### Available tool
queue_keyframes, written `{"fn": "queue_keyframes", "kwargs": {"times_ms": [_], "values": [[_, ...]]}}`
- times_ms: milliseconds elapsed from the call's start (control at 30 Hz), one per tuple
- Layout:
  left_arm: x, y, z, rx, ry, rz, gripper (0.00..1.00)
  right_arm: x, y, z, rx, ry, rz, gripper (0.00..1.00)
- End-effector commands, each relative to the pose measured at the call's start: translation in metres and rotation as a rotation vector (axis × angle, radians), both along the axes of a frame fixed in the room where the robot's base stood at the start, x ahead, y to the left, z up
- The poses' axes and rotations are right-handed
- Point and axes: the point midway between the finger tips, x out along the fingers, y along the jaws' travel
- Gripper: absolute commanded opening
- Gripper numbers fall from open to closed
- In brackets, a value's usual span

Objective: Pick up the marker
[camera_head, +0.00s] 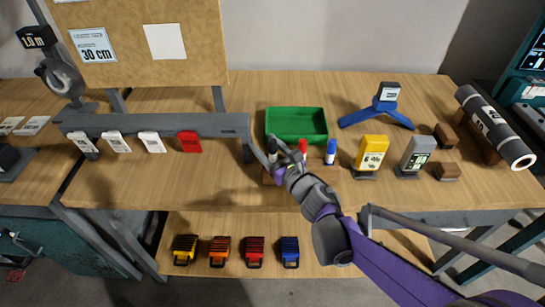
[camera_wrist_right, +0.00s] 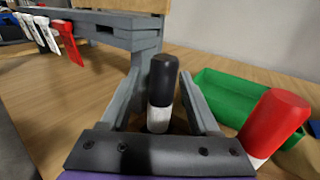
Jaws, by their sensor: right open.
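Several markers stand upright in a wooden holder (camera_head: 318,167) on the table. The black-capped marker (camera_wrist_right: 162,82) stands between the fingers of my right gripper (camera_head: 273,158) in the wrist view, with a visible gap to each finger. My right gripper is open and holds nothing. The red-capped marker (camera_head: 303,146) is just right of it; it also shows large at the right of the wrist view (camera_wrist_right: 275,118). The blue-capped marker (camera_head: 331,150) stands further right. My gripper partly hides the holder and the black marker in the head view. My left gripper is not in view.
A green tray (camera_head: 297,110) sits behind the markers. A grey rail (camera_head: 165,124) with hanging tags stands to the left. A yellow box (camera_head: 371,152) and a grey box (camera_head: 416,153) stand to the right. The lower shelf holds several coloured blocks (camera_head: 254,250).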

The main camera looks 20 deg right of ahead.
Motion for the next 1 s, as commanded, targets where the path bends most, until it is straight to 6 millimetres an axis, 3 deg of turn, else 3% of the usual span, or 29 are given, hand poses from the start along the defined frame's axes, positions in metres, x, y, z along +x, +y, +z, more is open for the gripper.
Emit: {"fn": "queue_keyframes", "kwargs": {"times_ms": [167,500,533,1000], "values": [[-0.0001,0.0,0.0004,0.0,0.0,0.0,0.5,0.0002,0.0,0.0006,0.0,0.0,-0.001,0.62],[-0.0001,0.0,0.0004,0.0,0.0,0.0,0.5,0.0,-0.0003,0.0005,0.0,0.0,-0.001,0.03],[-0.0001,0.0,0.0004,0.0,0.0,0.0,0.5,0.0,-0.0002,0.0005,0.0,0.0,-0.001,0.0],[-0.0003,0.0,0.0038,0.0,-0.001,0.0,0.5,-0.0001,-0.0003,0.0079,0.0,0.0,-0.001,0.0]]}}
